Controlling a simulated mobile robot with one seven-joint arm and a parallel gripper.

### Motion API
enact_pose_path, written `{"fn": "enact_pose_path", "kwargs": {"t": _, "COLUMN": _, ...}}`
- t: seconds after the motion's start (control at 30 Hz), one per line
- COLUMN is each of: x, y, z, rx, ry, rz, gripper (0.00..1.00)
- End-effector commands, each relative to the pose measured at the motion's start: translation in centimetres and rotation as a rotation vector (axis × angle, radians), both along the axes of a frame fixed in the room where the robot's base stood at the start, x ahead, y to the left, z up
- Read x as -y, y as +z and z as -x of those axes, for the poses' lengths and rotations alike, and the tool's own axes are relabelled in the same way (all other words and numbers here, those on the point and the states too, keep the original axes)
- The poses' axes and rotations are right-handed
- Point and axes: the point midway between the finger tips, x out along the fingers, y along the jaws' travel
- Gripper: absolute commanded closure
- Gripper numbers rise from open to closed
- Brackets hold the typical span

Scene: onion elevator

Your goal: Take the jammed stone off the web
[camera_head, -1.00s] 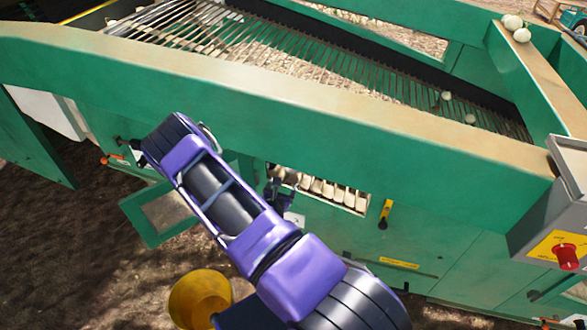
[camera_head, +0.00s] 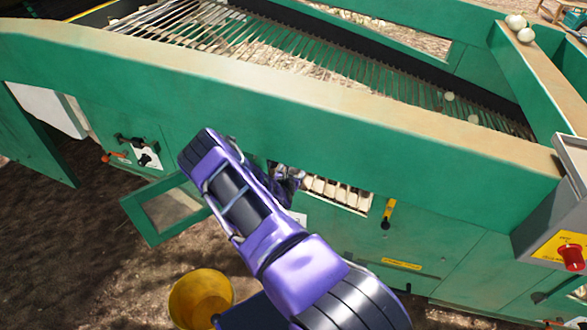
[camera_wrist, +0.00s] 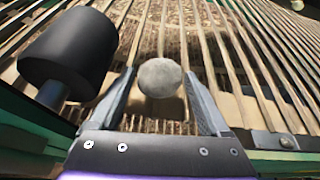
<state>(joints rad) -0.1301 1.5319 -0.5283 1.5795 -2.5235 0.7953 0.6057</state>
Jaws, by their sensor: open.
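The stone (camera_wrist: 160,77) is a grey, rounded lump in the wrist view, lying at the bars of the web (camera_wrist: 225,50). My gripper (camera_wrist: 159,82) is open, with one finger on each side of the stone and its tips level with it. A narrow gap shows on either side; I cannot tell whether either finger touches it. In the head view my gripper (camera_head: 285,182) is at the opening in the green side wall, partly hidden by my arm. The stone is not visible there, but the web (camera_head: 290,60) shows above the wall.
A black roller (camera_wrist: 68,52) stands close left of my gripper in the wrist view. The opening's hatch (camera_head: 165,210) hangs open. A yellow bucket (camera_head: 200,298) stands on the ground below. A yellow handle (camera_head: 388,212) and red button (camera_head: 571,257) are to the right.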

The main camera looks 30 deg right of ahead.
Motion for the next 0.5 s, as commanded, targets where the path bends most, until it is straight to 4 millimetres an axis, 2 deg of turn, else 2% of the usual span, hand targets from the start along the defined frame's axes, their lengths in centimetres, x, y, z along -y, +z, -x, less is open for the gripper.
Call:
{"fn": "enact_pose_path", "kwargs": {"t": 0.1, "x": -0.02, "y": 0.02, "z": 0.02, "rx": 0.0, "ry": 0.0, "rz": 0.0, "gripper": 0.2}}
{"fn": "enact_pose_path", "kwargs": {"t": 0.13, "x": -0.02, "y": 0.02, "z": 0.03, "rx": 0.0, "ry": 0.0, "rz": 0.0, "gripper": 0.23}}
{"fn": "enact_pose_path", "kwargs": {"t": 0.5, "x": -0.05, "y": 0.03, "z": 0.04, "rx": 0.0, "ry": 0.0, "rz": 0.0, "gripper": 0.9}}
